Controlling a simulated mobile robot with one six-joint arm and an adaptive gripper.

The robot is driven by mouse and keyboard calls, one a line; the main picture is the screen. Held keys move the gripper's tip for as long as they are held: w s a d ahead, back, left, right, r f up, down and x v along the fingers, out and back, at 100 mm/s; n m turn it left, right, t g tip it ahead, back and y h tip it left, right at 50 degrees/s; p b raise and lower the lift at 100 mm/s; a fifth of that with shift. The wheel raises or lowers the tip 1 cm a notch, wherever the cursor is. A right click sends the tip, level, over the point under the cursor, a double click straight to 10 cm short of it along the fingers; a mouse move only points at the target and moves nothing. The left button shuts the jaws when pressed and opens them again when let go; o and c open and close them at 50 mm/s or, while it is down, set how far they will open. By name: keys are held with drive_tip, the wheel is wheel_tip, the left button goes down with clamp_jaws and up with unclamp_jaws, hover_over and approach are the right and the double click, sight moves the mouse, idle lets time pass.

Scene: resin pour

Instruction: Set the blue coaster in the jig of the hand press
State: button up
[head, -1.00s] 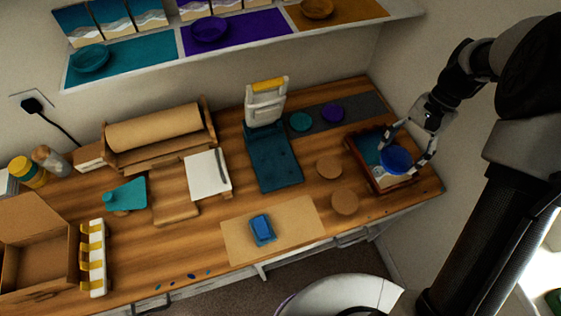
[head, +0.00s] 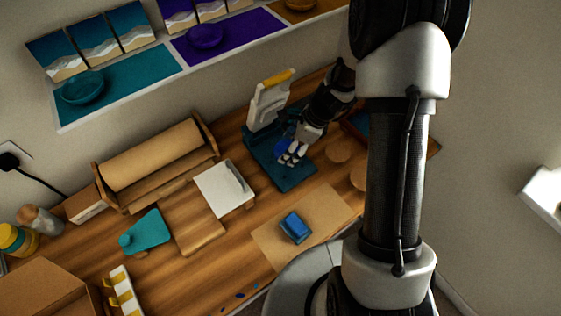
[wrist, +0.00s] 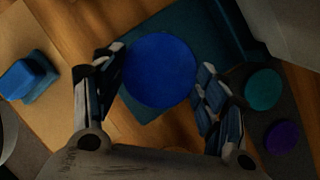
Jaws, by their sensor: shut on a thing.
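The blue coaster (head: 282,147) is round and is held in my gripper (head: 293,152) over the teal base of the hand press (head: 297,181). The press has a pale upright frame with a yellow handle, raised at the back of the base. In the wrist view my gripper (wrist: 158,84) has a finger at each side of the blue coaster (wrist: 158,68), which shows its flat face. The teal press base (wrist: 209,38) shows behind it. The coaster and fingers hide the jig, and I cannot tell the gap between coaster and base.
A blue block (head: 296,227) sits on a tan mat (head: 330,204) in front. Brown discs (head: 337,150) and a dark tray (head: 354,123) lie to the right. Teal (wrist: 263,89) and purple (wrist: 282,136) coasters lie beside the press. A white pad (head: 222,186) is left.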

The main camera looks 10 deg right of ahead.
drive_tip(key=shift+f+b, duration=1.1)
drive_tip(key=shift+f, duration=1.8)
drive_tip(key=shift+f, duration=0.15)
drive_tip(key=o, duration=1.1)
